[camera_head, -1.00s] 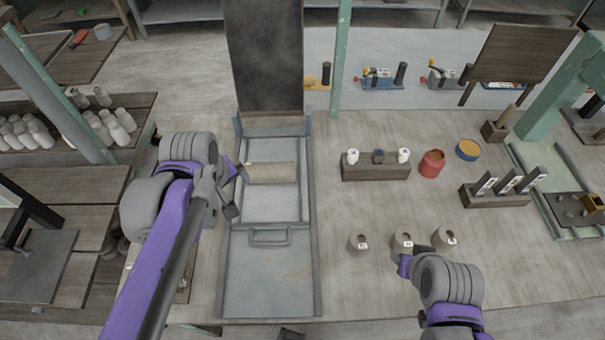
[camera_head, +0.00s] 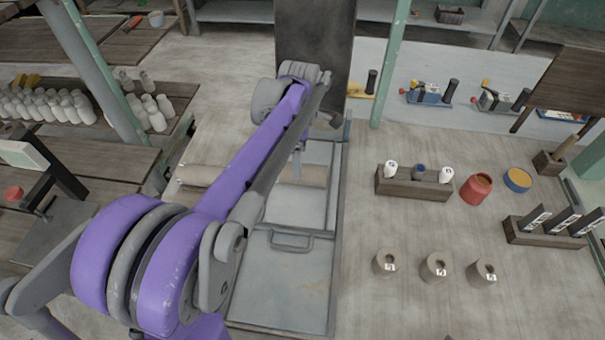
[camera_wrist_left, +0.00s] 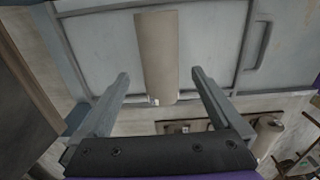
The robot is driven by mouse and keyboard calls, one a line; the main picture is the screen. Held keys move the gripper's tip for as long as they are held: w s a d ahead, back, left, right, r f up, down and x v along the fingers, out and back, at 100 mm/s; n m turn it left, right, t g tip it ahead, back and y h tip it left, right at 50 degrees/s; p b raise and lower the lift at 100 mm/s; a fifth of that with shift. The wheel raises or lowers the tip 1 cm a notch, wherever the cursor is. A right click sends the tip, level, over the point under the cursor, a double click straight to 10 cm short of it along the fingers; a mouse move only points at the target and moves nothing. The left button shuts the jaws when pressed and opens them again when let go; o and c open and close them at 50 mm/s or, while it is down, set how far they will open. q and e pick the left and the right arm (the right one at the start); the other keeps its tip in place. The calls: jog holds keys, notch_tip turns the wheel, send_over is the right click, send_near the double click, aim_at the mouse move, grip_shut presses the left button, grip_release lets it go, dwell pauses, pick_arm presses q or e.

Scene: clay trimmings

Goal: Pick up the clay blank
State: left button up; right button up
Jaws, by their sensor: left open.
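The clay blank (camera_head: 310,173) is a beige-grey cylinder on the metal bed of the tray (camera_head: 290,275); my left arm hides part of it in the head view. In the left wrist view the clay blank (camera_wrist_left: 157,52) points lengthwise between my fingers, its near end about level with the fingertips. My left gripper (camera_wrist_left: 160,77) is open, one finger on each side of the blank, with a gap on both sides. Its height above the blank is hard to tell. In the head view the wrist mostly hides this gripper. My right gripper is not in view.
A similar cylinder (camera_head: 203,175) lies left of the tray, partly behind my arm. A dark upright board (camera_head: 315,60) stands at the tray's back. Several labelled pots, a wooden rack (camera_head: 413,187) and a red jar (camera_head: 476,188) stand to the right, with clear table between them.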

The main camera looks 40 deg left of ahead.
pick_arm(q)
jog(key=shift+d+f, duration=0.1)
jog(key=shift+f, duration=2.7)
grip_shut()
